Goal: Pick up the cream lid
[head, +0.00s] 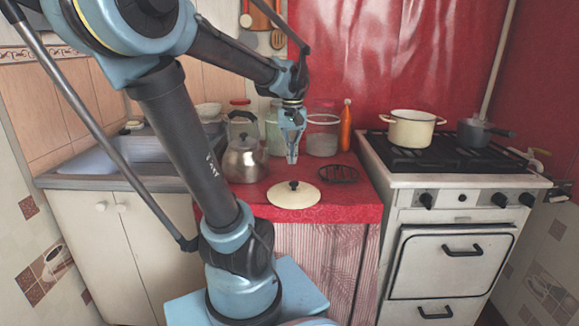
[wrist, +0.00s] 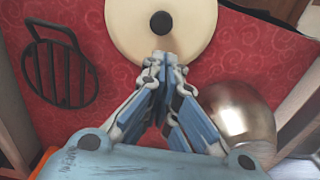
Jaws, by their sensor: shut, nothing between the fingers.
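The cream lid (head: 284,196) is a flat round disc with a dark knob (head: 294,185) at its centre. It lies on the red patterned counter near the front edge. In the wrist view the lid (wrist: 125,25) is at the top centre, with its knob (wrist: 163,23) just beyond my fingertips. My gripper (head: 292,160) points down above the counter, apart from the lid and a little behind its knob. In the wrist view my gripper (wrist: 161,58) has its fingertips together, with nothing between them; they cover a small part of the lid's edge.
A metal kettle (head: 243,162) stands left of the lid. A black trivet (head: 339,174) lies to the right. Glass jars (head: 322,135) and an orange bottle (head: 346,128) stand behind. The stove (head: 400,170) at right bears a cream pot (head: 411,130) and a grey pan (head: 474,133).

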